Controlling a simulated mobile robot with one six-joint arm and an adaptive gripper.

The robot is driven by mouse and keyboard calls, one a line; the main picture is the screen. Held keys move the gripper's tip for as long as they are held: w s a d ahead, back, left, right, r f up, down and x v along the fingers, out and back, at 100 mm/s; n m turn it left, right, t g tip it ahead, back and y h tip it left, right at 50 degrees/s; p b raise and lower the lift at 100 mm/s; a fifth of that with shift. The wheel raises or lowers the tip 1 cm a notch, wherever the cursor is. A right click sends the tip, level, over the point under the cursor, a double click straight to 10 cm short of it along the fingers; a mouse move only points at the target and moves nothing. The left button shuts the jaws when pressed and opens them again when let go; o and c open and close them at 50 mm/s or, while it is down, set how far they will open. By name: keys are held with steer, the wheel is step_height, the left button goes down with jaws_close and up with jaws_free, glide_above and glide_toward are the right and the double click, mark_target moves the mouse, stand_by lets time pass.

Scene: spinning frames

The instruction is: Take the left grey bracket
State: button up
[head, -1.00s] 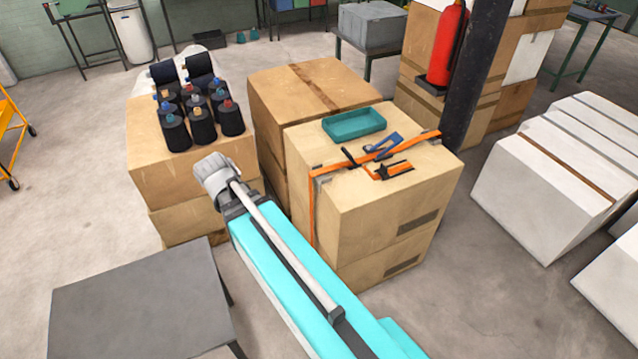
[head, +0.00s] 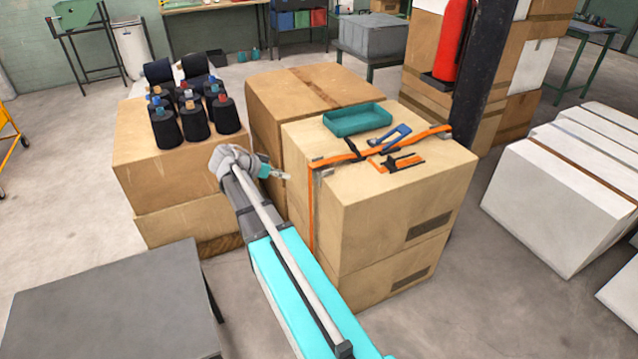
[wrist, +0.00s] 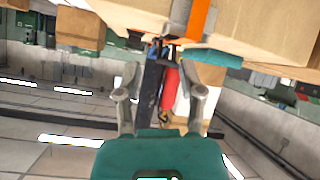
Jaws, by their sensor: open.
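The left grey bracket (head: 318,174) is a small grey piece at the strap's left bend, on the top edge of the front carton (head: 400,205). An orange strap (head: 312,215) runs over the carton top and down its left side. My gripper (head: 284,176) is left of that edge, pointing right, apart from the bracket. In the wrist view my gripper (wrist: 162,98) is open with nothing between its fingers. The strap (wrist: 200,18) shows above them, with a greyish piece beside it that I cannot make out surely.
On the carton top are a teal tray (head: 357,120), a blue-handled tool (head: 390,139) and an orange-black tool (head: 396,163). Dark yarn cones (head: 195,118) stand on the left carton (head: 150,175). A dark post (head: 487,75) and red extinguisher (head: 452,40) stand behind.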

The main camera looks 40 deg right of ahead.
mark_target(314, 169)
steer(key=d+m+h+b, duration=0.1)
steer(key=w+d+f+m+b, duration=0.1)
steer(key=d, duration=0.1)
steer(key=w+d+m+g+h+b, duration=0.1)
steer(key=d+m+b, duration=0.1)
steer(key=shift+w+d+f+h, duration=0.1)
steer(key=shift+w+f+h, duration=0.15)
steer(key=shift+h, duration=0.05)
steer(key=shift+b+x, duration=1.5)
steer(key=shift+x, duration=2.8)
steer(key=shift+s+f, duration=0.1)
steer(key=shift+s, duration=0.05)
